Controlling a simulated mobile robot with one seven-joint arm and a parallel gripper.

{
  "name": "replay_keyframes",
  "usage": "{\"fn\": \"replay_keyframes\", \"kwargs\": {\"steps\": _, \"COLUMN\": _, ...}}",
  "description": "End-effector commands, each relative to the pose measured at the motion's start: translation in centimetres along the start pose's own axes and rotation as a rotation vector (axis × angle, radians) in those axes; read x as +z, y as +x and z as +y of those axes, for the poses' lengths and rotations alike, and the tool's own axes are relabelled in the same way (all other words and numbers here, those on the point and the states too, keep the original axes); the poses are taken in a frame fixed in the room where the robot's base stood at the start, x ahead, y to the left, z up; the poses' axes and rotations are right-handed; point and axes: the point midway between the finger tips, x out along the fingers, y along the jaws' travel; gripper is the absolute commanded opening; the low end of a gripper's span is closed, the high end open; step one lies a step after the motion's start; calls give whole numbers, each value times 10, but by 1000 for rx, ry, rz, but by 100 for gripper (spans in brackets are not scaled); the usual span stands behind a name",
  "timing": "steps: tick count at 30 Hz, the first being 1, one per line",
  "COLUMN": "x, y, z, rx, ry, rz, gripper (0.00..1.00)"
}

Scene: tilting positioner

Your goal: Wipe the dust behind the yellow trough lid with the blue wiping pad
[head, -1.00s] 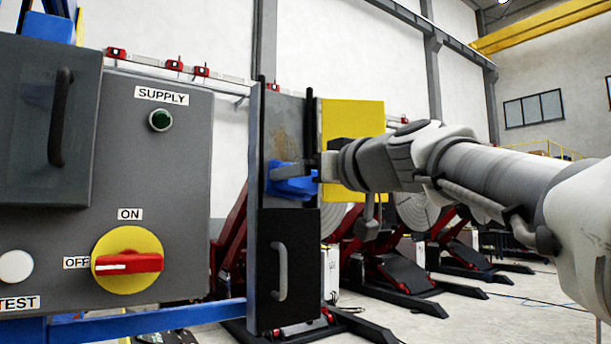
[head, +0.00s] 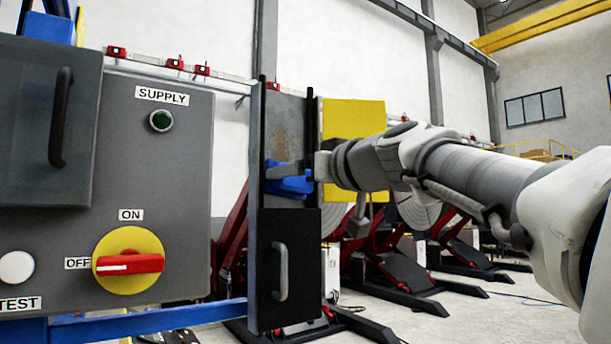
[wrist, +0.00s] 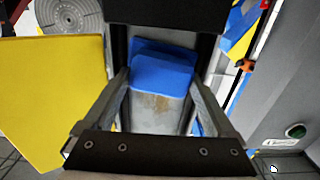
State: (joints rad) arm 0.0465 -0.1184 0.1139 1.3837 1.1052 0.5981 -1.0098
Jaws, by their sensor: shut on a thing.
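The yellow trough lid (head: 352,120) stands swung open on the right of the grey trough back (head: 283,112); it also shows at the left of the wrist view (wrist: 52,95). Brownish dust (head: 281,143) marks the grey face above the blue wiping pad (head: 289,187). In the wrist view brown specks (wrist: 160,103) show beside the pad (wrist: 163,75). My gripper (wrist: 162,84) is shut on the pad, one finger on each side. The pad lies against or very close to the grey face, low in the recess; exact contact cannot be told.
Dark side walls (head: 312,140) border the recess. A black lower door with a grey handle (head: 280,271) is below it. A grey control panel with a red switch (head: 130,264) stands at the left. Red positioners (head: 385,255) stand behind on the floor.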

Motion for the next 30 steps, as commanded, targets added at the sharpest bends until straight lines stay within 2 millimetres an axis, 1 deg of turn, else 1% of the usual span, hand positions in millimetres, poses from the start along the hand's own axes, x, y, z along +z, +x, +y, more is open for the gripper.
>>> {"fn": "replay_keyframes", "kwargs": {"steps": 9, "x": -30, "y": -2, "z": 0, "rx": 0, "ry": 0, "rz": 1, "gripper": 30}}
{"fn": "replay_keyframes", "kwargs": {"steps": 12, "x": -36, "y": -2, "z": 0, "rx": 0, "ry": 0, "rz": 1, "gripper": 30}}
{"fn": "replay_keyframes", "kwargs": {"steps": 17, "x": -39, "y": -2, "z": 0, "rx": 1, "ry": 1, "rz": 1, "gripper": 30}}
{"fn": "replay_keyframes", "kwargs": {"steps": 20, "x": -46, "y": -1, "z": 0, "rx": 0, "ry": 0, "rz": 0, "gripper": 30}}
{"fn": "replay_keyframes", "kwargs": {"steps": 27, "x": -68, "y": 0, "z": 0, "rx": 0, "ry": 0, "rz": 0, "gripper": 30}}
{"fn": "replay_keyframes", "kwargs": {"steps": 30, "x": -74, "y": 1, "z": 0, "rx": -1, "ry": 0, "rz": 0, "gripper": 30}}
